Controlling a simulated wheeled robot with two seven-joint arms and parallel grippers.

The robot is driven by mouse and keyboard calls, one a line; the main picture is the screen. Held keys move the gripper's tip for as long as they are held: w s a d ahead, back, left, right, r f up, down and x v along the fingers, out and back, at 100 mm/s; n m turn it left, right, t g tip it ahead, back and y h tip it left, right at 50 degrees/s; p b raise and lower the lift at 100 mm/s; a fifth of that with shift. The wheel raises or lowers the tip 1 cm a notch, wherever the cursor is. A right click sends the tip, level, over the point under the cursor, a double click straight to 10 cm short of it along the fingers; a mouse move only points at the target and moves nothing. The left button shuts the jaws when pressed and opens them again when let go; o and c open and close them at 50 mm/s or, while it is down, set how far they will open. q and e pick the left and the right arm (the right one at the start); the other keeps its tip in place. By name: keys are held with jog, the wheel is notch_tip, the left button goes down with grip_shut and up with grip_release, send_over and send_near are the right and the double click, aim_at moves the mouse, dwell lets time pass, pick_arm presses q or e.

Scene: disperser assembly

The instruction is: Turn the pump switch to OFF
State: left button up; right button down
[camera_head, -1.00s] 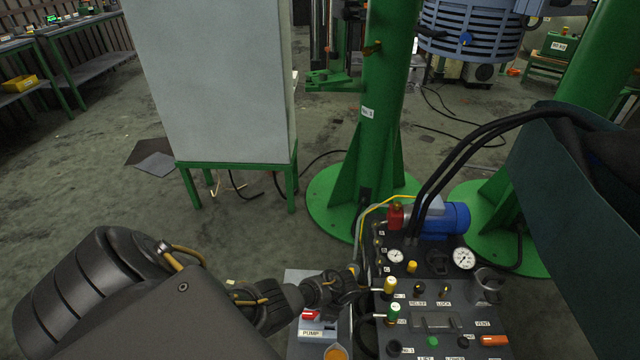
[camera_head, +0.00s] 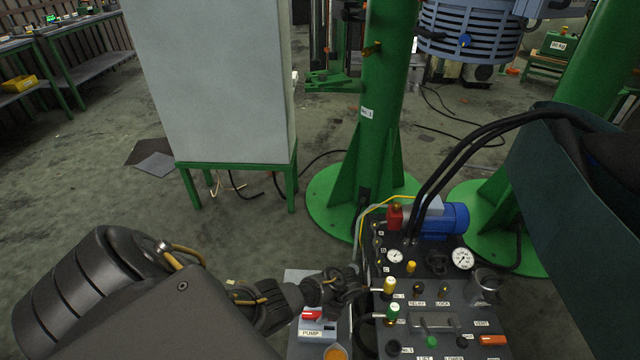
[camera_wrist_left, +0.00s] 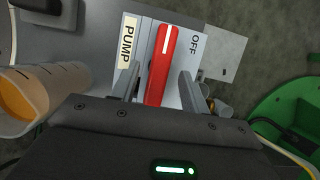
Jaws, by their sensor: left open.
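A beaker with orange liquid (camera_wrist_left: 25,98) stands left of the switch in the wrist view. A black control panel (camera_head: 432,300) with gauges, knobs and levers is close on the right. Black hoses (camera_head: 450,150) arch above it. Green columns (camera_head: 385,110) stand behind.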

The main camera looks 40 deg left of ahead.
pick_arm(q)
jog(key=shift+p+v, duration=0.35)
jog(key=shift+v, duration=0.7)
jog(key=p+v, duration=0.2)
jog(key=v, duration=0.3)
jog(key=shift+d+r, duration=0.1)
jog(key=shift+r, duration=0.25)
jog(key=shift+w+d+r, duration=0.2)
jog(key=shift+r, duration=0.35)
pick_arm(e)
jog(key=s+r, duration=0.1)
jog(key=s+a+r, duration=0.1)
jog(key=shift+s, duration=0.35)
